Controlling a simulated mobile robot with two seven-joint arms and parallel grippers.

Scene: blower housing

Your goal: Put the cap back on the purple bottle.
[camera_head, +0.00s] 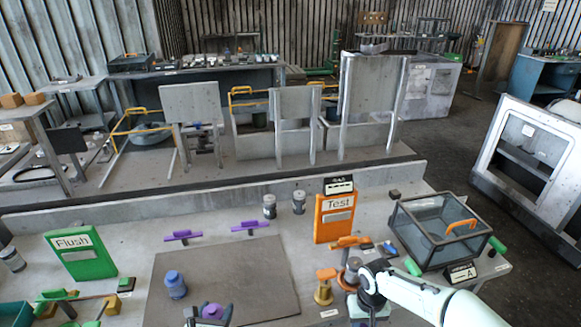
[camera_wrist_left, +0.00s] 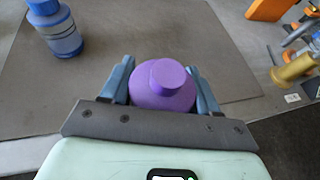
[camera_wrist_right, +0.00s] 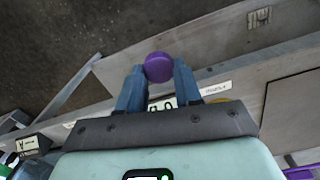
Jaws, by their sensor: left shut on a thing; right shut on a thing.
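The purple bottle (camera_head: 211,312) is at the bottom edge of the head view, at the front of the grey mat. My left gripper (camera_wrist_left: 162,85) is shut around its body, one finger on each side. In the left wrist view the bottle (camera_wrist_left: 163,98) shows a narrow purple neck on top, with no separate cap visible on it. My right gripper (camera_wrist_right: 158,78) is shut on a round purple cap (camera_wrist_right: 158,67) at its fingertips, apart from the bottle. The cap cannot be made out in the head view.
A blue bottle (camera_head: 176,285) stands on the mat (camera_head: 265,275) left of the purple bottle. An orange Test box (camera_head: 334,218), a brass-coloured fitting (camera_head: 323,290) and a glass case (camera_head: 436,235) are to the right. A green Flush box (camera_head: 80,253) stands left.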

